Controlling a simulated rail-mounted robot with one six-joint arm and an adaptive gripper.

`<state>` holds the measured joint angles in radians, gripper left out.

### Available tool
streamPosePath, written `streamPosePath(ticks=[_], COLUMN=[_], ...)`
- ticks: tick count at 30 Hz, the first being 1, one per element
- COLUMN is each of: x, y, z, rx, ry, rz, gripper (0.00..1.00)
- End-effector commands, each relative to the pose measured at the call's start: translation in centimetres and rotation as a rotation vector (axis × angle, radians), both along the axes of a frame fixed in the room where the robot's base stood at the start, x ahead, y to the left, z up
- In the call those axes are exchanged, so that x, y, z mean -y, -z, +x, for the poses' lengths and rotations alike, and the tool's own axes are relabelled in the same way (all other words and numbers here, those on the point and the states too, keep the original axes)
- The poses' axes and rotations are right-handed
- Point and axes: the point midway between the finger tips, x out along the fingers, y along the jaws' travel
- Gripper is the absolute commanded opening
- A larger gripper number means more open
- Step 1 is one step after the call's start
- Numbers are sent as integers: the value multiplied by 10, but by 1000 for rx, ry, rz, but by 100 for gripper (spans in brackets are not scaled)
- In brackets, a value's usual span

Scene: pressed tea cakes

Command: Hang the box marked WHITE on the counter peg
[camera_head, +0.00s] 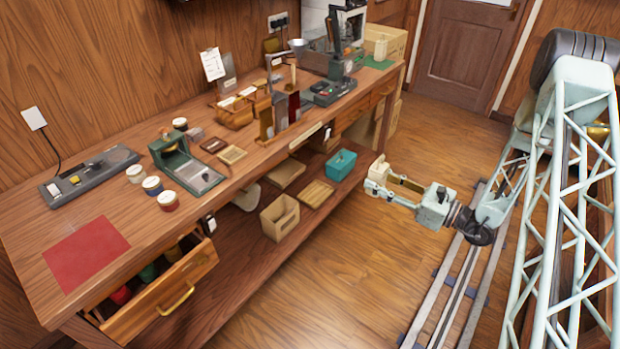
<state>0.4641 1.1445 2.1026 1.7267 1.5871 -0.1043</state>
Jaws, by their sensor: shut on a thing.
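My gripper (376,182) is out over the floor, in front of the counter and to the right of its lower shelf. It is shut on a small pale thing (379,167) at its fingertips; no marking on it can be read from here. I cannot tell that it is the box marked WHITE. The wooden counter (110,215) runs along the wall. A small dark and white piece (209,224) is at its front edge above the open drawer, and another (327,134) is farther along. I cannot make out which part is the counter peg.
An open drawer (165,290) juts out at the near left. A wooden crate (280,217) and a teal bin (341,164) stand on the lower shelf. A green press (185,165), several tins and a red mat (86,253) are on the counter. The floor before the counter is clear.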

Motion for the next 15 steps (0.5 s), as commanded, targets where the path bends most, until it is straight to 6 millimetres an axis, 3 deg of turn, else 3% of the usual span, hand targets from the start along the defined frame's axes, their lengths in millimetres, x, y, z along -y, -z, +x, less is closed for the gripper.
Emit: streamPosePath(ticks=[8,15], x=[-5,-23], y=[5,24], z=[8,38], rx=[-2,-4], ry=[5,27], rz=[-1,-6], gripper=[22,22])
